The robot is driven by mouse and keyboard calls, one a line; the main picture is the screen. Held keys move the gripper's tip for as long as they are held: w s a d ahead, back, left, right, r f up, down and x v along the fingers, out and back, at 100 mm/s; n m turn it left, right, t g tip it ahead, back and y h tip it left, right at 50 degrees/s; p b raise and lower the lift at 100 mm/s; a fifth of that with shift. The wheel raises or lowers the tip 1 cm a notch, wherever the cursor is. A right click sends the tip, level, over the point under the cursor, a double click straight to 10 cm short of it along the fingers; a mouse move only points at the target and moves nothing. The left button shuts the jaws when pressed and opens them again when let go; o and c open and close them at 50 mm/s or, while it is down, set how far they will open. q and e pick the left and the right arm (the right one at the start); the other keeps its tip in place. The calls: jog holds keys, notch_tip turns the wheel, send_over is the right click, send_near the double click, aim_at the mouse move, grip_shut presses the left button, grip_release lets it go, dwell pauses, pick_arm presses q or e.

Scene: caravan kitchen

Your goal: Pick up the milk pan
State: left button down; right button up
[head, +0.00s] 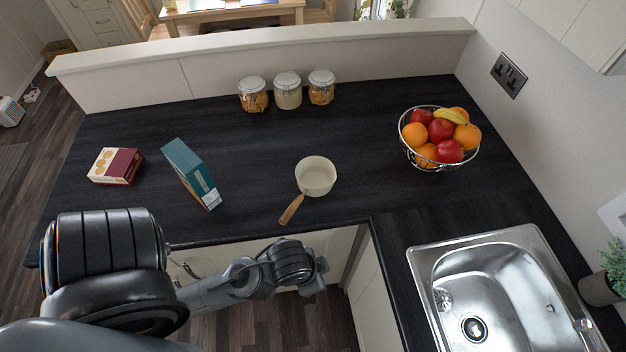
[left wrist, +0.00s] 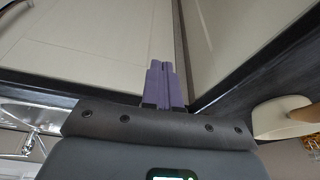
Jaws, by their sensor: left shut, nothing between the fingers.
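The milk pan (head: 316,177) is cream-coloured with a wooden handle and stands upright on the dark worktop, near the front edge. Its handle (head: 291,209) points toward the front edge, down and left. In the left wrist view the pan (left wrist: 283,117) shows at the right, partly cut off by the frame. My left gripper (left wrist: 166,84) has purple fingers that are closed together with nothing between them. It is apart from the pan. In the head view my left arm reaches in below the worktop's front edge, and its fingers cannot be made out. My right gripper is not in view.
A teal box (head: 190,172) and a red-and-cream box (head: 115,166) are left of the pan. Several jars, including a middle jar (head: 288,91), stand behind it. A fruit basket (head: 440,137) and steel sink (head: 502,292) are to the right. Worktop around the pan is clear.

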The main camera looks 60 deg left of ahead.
pick_arm(q)
jog(key=c, duration=1.8)
grip_release()
jog(key=shift+c, duration=0.2)
jog(key=o, duration=0.9)
jog(key=shift+a, duration=0.15)
jog(key=shift+o, duration=0.2)
jog(key=shift+s, duration=0.15)
